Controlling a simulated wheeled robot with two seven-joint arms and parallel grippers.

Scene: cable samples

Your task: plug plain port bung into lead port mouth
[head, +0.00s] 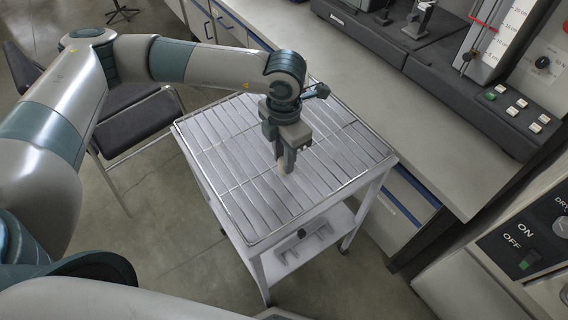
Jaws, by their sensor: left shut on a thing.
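My left gripper (286,166) points down over the wire-rack top of a white cart (240,190), near its middle. It is shut on a small pale piece (285,168) that shows at the fingertips; this may be the plain port bung, but it is too small to be sure. I cannot tell whether the piece touches the rack. I cannot make out the lead port mouth. My right gripper is not in view.
A grey item (303,243) lies on the cart's lower shelf. A long bench (300,30) with dark equipment (440,60) runs behind and to the right. A control panel (530,245) stands at the right edge. Chairs (135,125) stand at the left. The rack top is otherwise clear.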

